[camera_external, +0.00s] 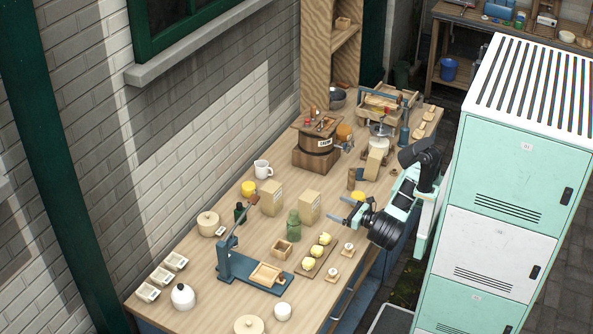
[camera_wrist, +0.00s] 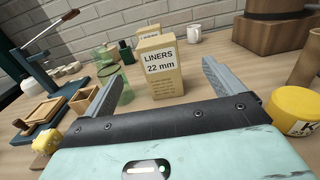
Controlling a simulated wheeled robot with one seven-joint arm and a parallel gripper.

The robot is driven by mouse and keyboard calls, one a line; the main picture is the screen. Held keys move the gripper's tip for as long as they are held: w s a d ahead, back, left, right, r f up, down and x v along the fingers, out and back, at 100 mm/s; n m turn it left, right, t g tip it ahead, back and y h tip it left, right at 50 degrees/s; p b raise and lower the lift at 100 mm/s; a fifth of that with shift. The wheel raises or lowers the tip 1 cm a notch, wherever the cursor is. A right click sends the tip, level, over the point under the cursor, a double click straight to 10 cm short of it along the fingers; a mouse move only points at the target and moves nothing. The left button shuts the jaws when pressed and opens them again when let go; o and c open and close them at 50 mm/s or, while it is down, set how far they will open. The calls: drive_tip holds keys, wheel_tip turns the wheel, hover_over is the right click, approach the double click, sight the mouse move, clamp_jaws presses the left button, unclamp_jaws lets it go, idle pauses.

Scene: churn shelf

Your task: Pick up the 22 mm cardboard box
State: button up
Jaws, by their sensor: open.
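The 22 mm cardboard box (camera_wrist: 160,68) stands upright on the bench in the wrist view, its "LINERS 22 mm" label facing me. It appears to be the tan box (camera_external: 309,207) just left of my gripper in the external view. My gripper (camera_external: 341,211) is open and empty, its fingers pointing at the box. In the wrist view the fingers of my gripper (camera_wrist: 160,85) lie left and right of the box, which stands beyond them with no visible contact.
A green jar (camera_wrist: 122,88) stands close left of the box. A second tan box (camera_external: 271,197) is behind it. A yellow-lidded container (camera_wrist: 293,112) is near my right finger. A white mug (camera_external: 263,169), a blue lever press (camera_external: 232,262) and a wooden churn (camera_external: 317,145) stand farther off.

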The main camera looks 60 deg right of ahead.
approach(303, 194)
drive_tip(key=w, duration=0.1)
drive_tip(key=w+d, duration=0.1)
drive_tip(key=w+f+b, duration=0.1)
drive_tip(key=shift+w+d, duration=0.2)
drive_tip(key=shift+w, duration=0.1)
drive_tip(key=w+p, duration=0.2)
drive_tip(key=w, duration=0.1)
drive_tip(key=w+p, duration=0.1)
drive_tip(key=w, duration=0.1)
drive_tip(key=shift+a+r, duration=0.1)
drive_tip(key=shift+r, duration=0.15)
drive_tip(key=shift+w+f, duration=0.15)
drive_tip(key=shift+w, duration=0.25)
drive_tip(key=shift+c, duration=0.3)
drive_tip(key=c, duration=1.4)
drive_tip(key=shift+c, duration=0.2)
